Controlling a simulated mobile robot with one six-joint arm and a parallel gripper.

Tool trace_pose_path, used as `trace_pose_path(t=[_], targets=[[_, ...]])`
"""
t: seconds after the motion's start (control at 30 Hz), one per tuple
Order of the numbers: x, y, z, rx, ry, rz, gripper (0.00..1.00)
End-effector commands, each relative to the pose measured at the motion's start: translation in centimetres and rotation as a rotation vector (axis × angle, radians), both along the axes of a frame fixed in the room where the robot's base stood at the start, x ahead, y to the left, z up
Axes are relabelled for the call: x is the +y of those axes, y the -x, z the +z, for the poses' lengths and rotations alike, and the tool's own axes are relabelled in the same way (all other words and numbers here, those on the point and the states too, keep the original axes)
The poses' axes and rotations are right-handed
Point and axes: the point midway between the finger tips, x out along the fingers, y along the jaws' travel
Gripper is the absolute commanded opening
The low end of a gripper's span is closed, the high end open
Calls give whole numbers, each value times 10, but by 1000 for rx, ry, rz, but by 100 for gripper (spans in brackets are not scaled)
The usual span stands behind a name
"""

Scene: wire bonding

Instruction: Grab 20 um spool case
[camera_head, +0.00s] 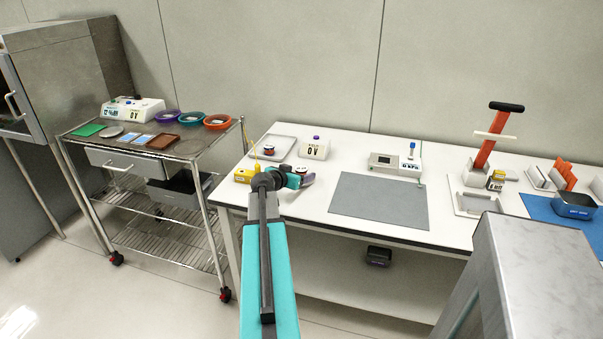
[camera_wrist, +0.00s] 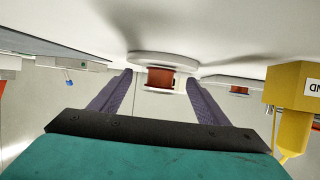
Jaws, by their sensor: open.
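A small spool case (camera_head: 302,170) with a white rim and a reddish-brown middle stands on the white table by my gripper (camera_head: 297,181). In the wrist view, which looks upside down, this spool case (camera_wrist: 160,77) lies between the two purple fingertips of my gripper (camera_wrist: 159,82). The fingers are open on either side of it, and I see a gap at each side. A second, similar spool case (camera_head: 268,150) sits on the grey tray (camera_head: 284,142) behind; it also shows in the wrist view (camera_wrist: 239,90). I cannot read a 20 um label on either.
A yellow block (camera_head: 245,175) marked GND stands just left of my gripper and shows close by in the wrist view (camera_wrist: 291,82). A grey mat (camera_head: 379,206) lies bare to the right. A wire cart (camera_head: 155,150) stands left.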

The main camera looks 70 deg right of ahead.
Motion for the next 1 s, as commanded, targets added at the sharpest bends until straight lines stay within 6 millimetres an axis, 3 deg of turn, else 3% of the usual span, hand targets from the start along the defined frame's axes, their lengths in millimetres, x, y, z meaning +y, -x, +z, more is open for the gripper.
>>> trace_pose_path(t=[0.37, 0.4, 0.7, 1.0], targets=[[1, 0, 0, 0, 0, 0, 69], [0, 0, 0, 0, 0, 0, 68], [1, -1, 0, 0, 0, 1, 21], [1, -1, 2, 0, 0, 1, 21]])
